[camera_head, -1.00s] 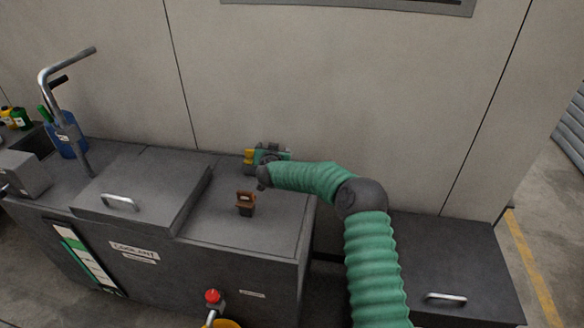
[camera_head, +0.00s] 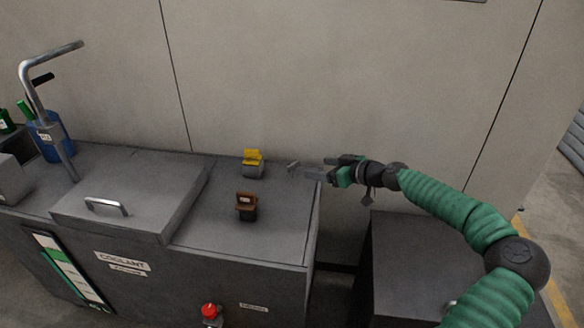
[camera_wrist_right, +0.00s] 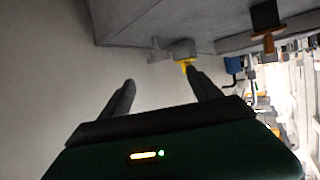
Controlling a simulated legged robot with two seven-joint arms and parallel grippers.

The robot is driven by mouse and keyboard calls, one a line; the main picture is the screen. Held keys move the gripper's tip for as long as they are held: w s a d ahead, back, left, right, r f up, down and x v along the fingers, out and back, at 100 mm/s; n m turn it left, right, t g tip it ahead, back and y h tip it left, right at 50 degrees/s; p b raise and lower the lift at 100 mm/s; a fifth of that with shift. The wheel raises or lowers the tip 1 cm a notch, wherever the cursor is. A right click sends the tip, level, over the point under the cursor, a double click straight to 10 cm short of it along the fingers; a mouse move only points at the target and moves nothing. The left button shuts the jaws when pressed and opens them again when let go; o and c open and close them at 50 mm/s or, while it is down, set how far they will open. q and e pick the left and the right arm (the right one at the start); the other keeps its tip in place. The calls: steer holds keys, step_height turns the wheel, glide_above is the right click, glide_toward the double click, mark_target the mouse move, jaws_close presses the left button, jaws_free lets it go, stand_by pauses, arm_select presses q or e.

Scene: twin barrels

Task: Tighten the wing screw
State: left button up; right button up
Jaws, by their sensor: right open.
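My right gripper (camera_head: 320,168) reaches in from the right above the right end of the coolant unit's top. Its two fingers are apart with nothing between them; they also show spread in the right wrist view (camera_wrist_right: 161,78). A small grey fitting (camera_wrist_right: 155,48) stands ahead of the fingers; in the head view a small grey piece (camera_head: 293,166) shows just left of them. It may be the wing screw, but its shape is too small to tell. Left of it is a grey block with a yellow top (camera_head: 253,158). Nearer is a dark block with a brown top (camera_head: 246,203). My left gripper is out of view.
The coolant unit (camera_head: 210,248) has a raised lid with a handle (camera_head: 106,207) at left and a bent metal pipe (camera_head: 40,95) beyond it. A wall (camera_head: 300,80) stands close behind. A red knob (camera_head: 209,310) is at the front. A lower dark cabinet (camera_head: 400,270) is at right.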

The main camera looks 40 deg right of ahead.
mark_target(294, 165)
steer(key=b+x, duration=0.2)
steer(key=x, duration=1.1)
steer(key=shift+w+d+f, duration=0.15)
steer(key=shift+w+f, duration=0.05)
steer(key=shift+w, duration=0.1)
steer(key=shift+c, duration=0.4)
steer(key=c, duration=1.3)
